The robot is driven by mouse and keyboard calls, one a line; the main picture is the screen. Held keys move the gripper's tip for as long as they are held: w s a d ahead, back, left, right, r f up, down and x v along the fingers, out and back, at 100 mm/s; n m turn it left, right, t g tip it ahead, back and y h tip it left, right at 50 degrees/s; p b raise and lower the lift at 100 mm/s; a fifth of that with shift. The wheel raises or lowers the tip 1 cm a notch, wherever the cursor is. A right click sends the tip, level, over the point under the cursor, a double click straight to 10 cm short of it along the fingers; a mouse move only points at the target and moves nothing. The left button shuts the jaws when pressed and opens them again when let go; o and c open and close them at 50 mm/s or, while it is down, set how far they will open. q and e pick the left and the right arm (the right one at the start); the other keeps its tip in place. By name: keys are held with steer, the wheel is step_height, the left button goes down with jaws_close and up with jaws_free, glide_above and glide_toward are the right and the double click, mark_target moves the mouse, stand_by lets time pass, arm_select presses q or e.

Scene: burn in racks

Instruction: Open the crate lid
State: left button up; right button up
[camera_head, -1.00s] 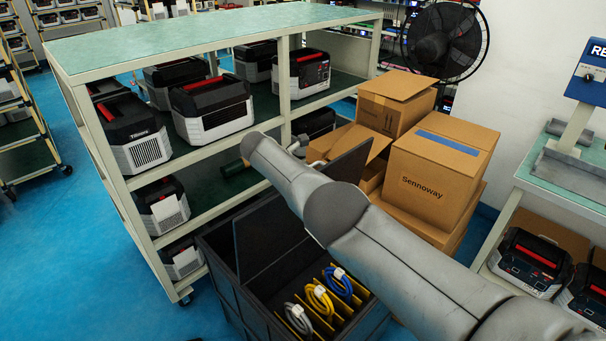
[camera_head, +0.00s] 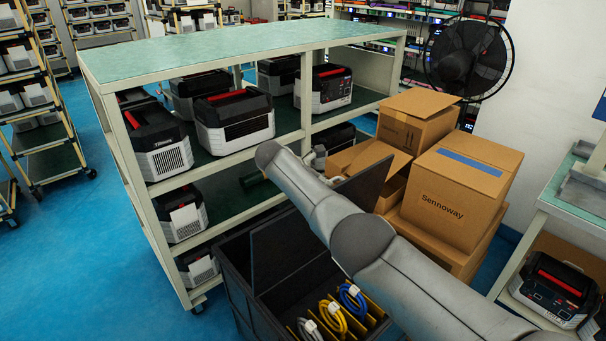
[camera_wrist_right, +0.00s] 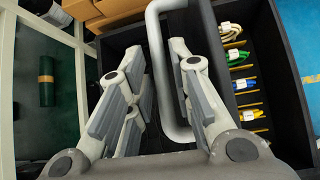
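The black crate (camera_head: 232,285) stands open in front of the shelf. One flat dark lid panel (camera_head: 280,246) is tilted at its left, and another dark panel (camera_head: 368,180) stands raised at its far right, partly behind my right arm. In the right wrist view, a bent grey tube handle (camera_wrist_right: 157,80) runs between and beyond my fingers. My right gripper (camera_wrist_right: 156,55) is open, its fingers apart on both sides of the handle; contact cannot be told. In the head view my right gripper (camera_head: 316,158) is mostly hidden behind the arm. My left gripper is out of view.
Coiled yellow cable (camera_head: 332,318) and blue cable (camera_head: 352,297) sit in the crate's divided right part. A green-topped shelf (camera_head: 230,48) with power units stands behind. Cardboard boxes (camera_head: 455,205) are close on the right. Blue floor is free on the left.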

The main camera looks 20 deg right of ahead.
steer(key=v, duration=0.9)
steer(key=shift+s+r, duration=0.25)
steer(key=shift+r, duration=0.1)
steer(key=shift+a, duration=0.15)
